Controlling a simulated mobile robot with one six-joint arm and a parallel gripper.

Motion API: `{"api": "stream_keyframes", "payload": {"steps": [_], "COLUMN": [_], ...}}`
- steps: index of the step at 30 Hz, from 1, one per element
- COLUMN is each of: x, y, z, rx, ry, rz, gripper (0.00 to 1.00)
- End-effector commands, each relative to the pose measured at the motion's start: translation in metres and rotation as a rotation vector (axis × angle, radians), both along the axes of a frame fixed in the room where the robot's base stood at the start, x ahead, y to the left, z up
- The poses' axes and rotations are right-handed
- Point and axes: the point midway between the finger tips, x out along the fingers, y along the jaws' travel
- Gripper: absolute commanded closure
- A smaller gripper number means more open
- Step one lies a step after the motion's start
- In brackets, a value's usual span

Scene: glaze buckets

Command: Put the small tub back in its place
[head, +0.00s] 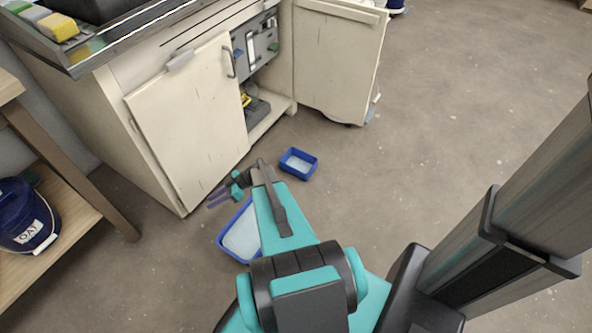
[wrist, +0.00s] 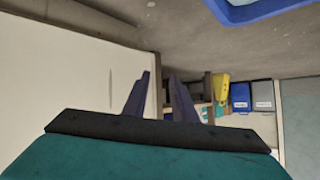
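A small blue tub (head: 299,163) with a pale inside sits on the floor in front of the open cabinet. A larger blue tub (head: 225,238) lies on the floor nearer to me, partly hidden by my arm. My gripper (head: 213,198) is over the floor beside the closed cabinet door, left of the small tub and apart from it. In the wrist view its two dark purple fingers (wrist: 160,75) stand apart with nothing between them. A blue tub rim (wrist: 265,10) shows at that view's top right; I cannot tell which tub it is.
The cabinet's left door (head: 190,120) is closed and its right door (head: 338,60) stands open. A wooden shelf (head: 75,215) holds a dark blue bucket (head: 25,215). Floor at right is clear.

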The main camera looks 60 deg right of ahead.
Motion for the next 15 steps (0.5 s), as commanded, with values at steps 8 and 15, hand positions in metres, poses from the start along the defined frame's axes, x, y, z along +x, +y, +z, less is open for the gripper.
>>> {"api": "stream_keyframes", "payload": {"steps": [8,15], "x": [-0.017,-0.056], "y": [-0.12,-0.216], "z": [-0.032,-0.051], "rx": [-0.016,-0.035], "ry": [-0.101,-0.162], "rz": [-0.185,-0.341], "gripper": [0.75,0.75]}}
